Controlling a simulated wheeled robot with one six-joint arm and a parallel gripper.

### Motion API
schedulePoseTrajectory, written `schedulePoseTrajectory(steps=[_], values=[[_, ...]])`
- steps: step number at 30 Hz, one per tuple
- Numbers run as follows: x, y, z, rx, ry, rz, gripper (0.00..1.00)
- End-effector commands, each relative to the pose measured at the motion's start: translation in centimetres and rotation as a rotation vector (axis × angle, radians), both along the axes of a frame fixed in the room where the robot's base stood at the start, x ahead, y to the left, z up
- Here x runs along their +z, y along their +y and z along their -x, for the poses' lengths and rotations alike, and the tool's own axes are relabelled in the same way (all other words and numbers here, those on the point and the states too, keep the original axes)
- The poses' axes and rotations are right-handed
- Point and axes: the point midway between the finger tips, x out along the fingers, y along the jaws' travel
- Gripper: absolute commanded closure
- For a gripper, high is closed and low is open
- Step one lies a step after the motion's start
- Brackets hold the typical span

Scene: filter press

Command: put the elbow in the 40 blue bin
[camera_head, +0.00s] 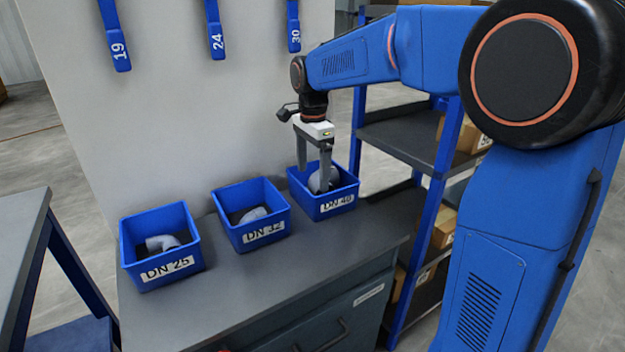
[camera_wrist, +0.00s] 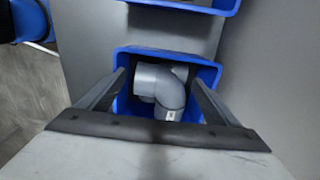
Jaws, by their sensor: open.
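The blue bin labelled DN 40 (camera_head: 338,204) stands at the right end of the row on the grey cabinet top. A grey pipe elbow (camera_head: 322,180) lies inside it. In the wrist view the elbow (camera_wrist: 165,88) sits in the blue bin (camera_wrist: 128,56), below and between my two fingers. My gripper (camera_head: 315,172) is over this bin, pointing down. Its fingers (camera_wrist: 160,92) are apart and show a gap on both sides of the elbow. Whether the elbow rests fully on the bin floor is hard to tell.
Blue bins DN 32 (camera_head: 263,234) and DN 25 (camera_head: 165,267) stand to the left, each with a grey fitting inside. A pale panel with blue numbered holders rises behind. A shelf rack (camera_head: 405,136) with boxes is to the right. The cabinet front top (camera_head: 290,275) is clear.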

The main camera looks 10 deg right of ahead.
Motion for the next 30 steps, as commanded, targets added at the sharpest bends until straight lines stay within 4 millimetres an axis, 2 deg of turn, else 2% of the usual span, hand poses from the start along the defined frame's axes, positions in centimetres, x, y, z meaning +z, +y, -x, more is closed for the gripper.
schedulePoseTrajectory(steps=[6,13,18,23,26,30], values=[[4.5,0.0,-0.1,0.0,-0.004,-0.001,0.15],[7.8,0.0,0.0,0.0,-0.002,-0.001,0.15],[8.8,0.0,0.0,0.0,-0.001,0.0,0.15],[9.0,-0.1,0.2,0.004,-0.002,-0.001,0.15],[9.1,-0.6,1.1,0.035,-0.013,-0.001,0.15],[9.1,-2.0,4.2,0.145,-0.051,-0.003,0.15]])
